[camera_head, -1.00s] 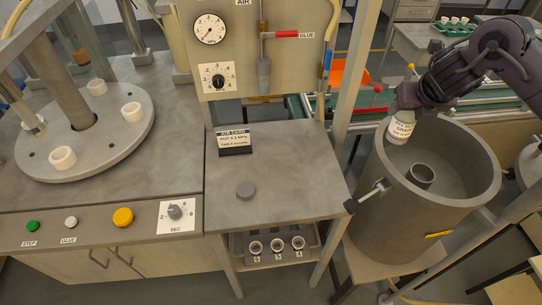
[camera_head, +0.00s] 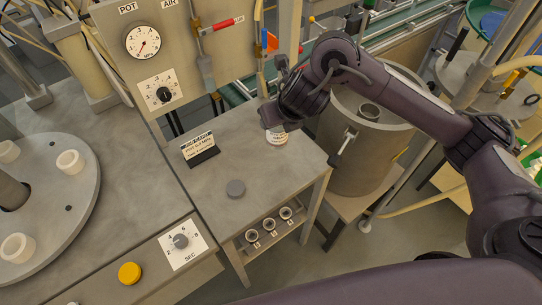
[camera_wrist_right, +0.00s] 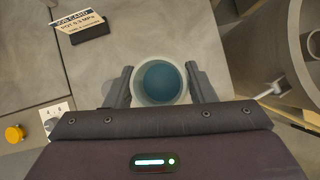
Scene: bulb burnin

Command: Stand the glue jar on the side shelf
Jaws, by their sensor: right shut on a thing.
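The glue jar (camera_head: 277,137) is a small white labelled jar at the right part of the side shelf (camera_head: 265,178), a grey metal top. My right gripper (camera_head: 270,120) comes down over it from above and is shut on it. In the right wrist view the jar (camera_wrist_right: 161,82) shows as a pale round rim with a dark teal inside, between the two dark fingers of the gripper (camera_wrist_right: 161,88). The jar looks upright. I cannot tell whether its base touches the shelf. My left gripper is not in view.
A large grey pot (camera_head: 362,150) with a clamp stands right of the shelf. A control panel (camera_head: 165,50) rises behind.

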